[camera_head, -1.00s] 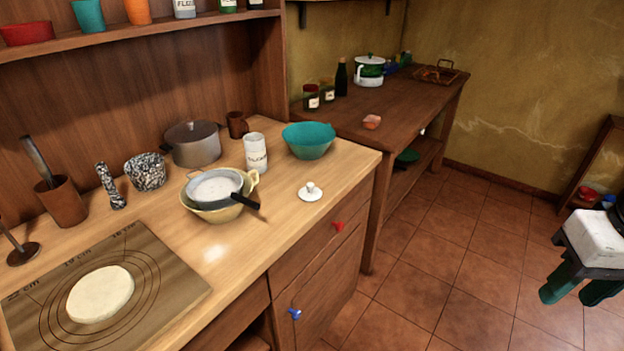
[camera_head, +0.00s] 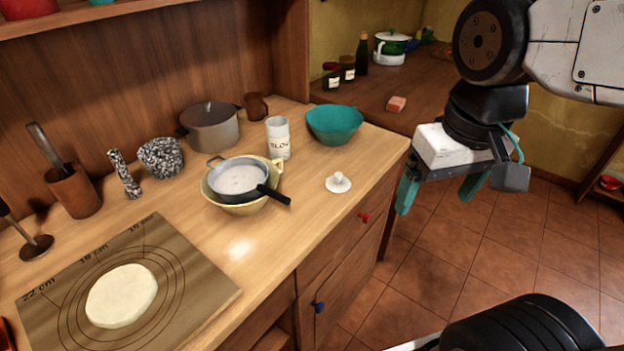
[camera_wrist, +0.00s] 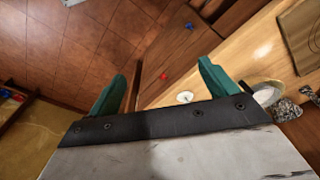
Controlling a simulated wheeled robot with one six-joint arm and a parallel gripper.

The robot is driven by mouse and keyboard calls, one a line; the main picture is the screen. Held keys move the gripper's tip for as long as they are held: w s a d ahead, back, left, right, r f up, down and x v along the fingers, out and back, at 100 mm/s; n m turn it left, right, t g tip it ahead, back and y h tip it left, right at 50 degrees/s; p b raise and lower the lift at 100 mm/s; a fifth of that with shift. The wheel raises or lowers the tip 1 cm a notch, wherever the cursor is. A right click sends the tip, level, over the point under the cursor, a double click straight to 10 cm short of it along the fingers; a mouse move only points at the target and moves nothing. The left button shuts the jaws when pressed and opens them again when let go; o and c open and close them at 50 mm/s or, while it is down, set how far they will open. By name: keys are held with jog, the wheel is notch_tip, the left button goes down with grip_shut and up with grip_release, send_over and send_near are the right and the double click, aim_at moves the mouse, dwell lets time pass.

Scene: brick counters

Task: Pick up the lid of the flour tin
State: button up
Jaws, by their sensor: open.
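The lid (camera_head: 338,182) is a small white disc with a round knob. It lies flat on the wooden counter near its right front edge. It also shows in the wrist view (camera_wrist: 185,97), between my fingers. The white flour tin (camera_head: 278,140) stands open and upright behind and left of the lid, its lettering partly readable. My gripper (camera_head: 437,196) has green fingers and is open and empty. In the head view it hangs to the right of the lid, beyond the counter's edge. Its fingers (camera_wrist: 162,78) also show spread apart in the wrist view.
A teal bowl (camera_head: 335,124) stands behind the lid. A sieve (camera_head: 238,178) in a cream bowl (camera_head: 232,208) is to its left, its dark handle pointing towards the lid. The counter around the lid is clear. A red knob (camera_head: 364,217) projects from the drawer below.

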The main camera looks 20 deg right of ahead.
jog(key=w+a+f+m, duration=0.1)
jog(key=w, duration=1)
jog(key=m, duration=0.3)
send_over(339, 174)
jog(key=a, duration=0.1)
notch_tip(339, 174, down, 10)
jog(key=shift+h, duration=0.3)
jog(key=f, duration=0.4)
jog(key=d+f, duration=0.1)
jog(key=f, duration=0.2)
jog(key=shift+w+f, duration=0.1)
jog(key=shift+f, duration=0.25)
jog(key=c, duration=1.1)
